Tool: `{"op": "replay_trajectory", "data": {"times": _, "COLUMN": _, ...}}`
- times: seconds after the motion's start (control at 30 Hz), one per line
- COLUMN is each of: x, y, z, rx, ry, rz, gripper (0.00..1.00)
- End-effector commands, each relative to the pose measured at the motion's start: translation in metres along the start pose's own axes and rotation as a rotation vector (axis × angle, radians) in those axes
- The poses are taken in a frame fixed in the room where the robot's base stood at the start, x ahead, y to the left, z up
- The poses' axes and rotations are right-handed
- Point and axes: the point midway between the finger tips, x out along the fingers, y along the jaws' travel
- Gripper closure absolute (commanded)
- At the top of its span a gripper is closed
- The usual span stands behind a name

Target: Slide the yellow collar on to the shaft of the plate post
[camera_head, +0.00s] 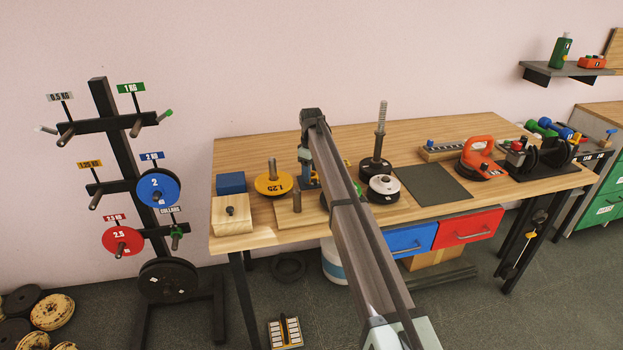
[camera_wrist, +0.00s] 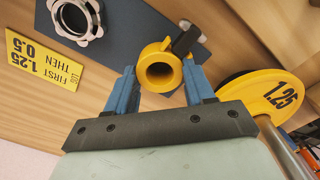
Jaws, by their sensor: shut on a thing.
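In the wrist view my gripper (camera_wrist: 163,82) has its blue fingers closed on the yellow collar (camera_wrist: 148,53). The collar's round bore faces the camera, and its black lever (camera_wrist: 187,39) sticks out at the upper right. The yellow 1.25 plate (camera_wrist: 272,98) is right of the gripper, with a grey shaft (camera_wrist: 291,155) standing out from it. The collar is apart from this shaft. In the head view the plate (camera_head: 265,186) lies on the bench around the upright shaft (camera_head: 272,167). My gripper (camera_head: 309,184) is right of it, partly hidden by my arm; the collar is hard to make out there.
A blue block (camera_head: 231,183) and a wooden block (camera_head: 232,219) stand left of the plate. A threaded post (camera_head: 381,130) and weights (camera_head: 384,189) are right of my arm. A yellow sign (camera_wrist: 43,61) lies near a silver star-shaped knob (camera_wrist: 76,17).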

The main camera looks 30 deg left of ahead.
Motion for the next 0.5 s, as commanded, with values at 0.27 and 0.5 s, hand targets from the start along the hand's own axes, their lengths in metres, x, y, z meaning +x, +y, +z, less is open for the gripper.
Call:
{"op": "replay_trajectory", "data": {"times": 0.27, "x": -0.0002, "y": -0.0002, "z": 0.0000, "rx": 0.000, "ry": 0.000, "rz": 0.000, "gripper": 0.80}}
{"op": "replay_trajectory", "data": {"times": 0.5, "x": -0.0061, "y": 0.0001, "z": -0.0002, "rx": 0.000, "ry": 0.000, "rz": 0.000, "gripper": 0.80}}
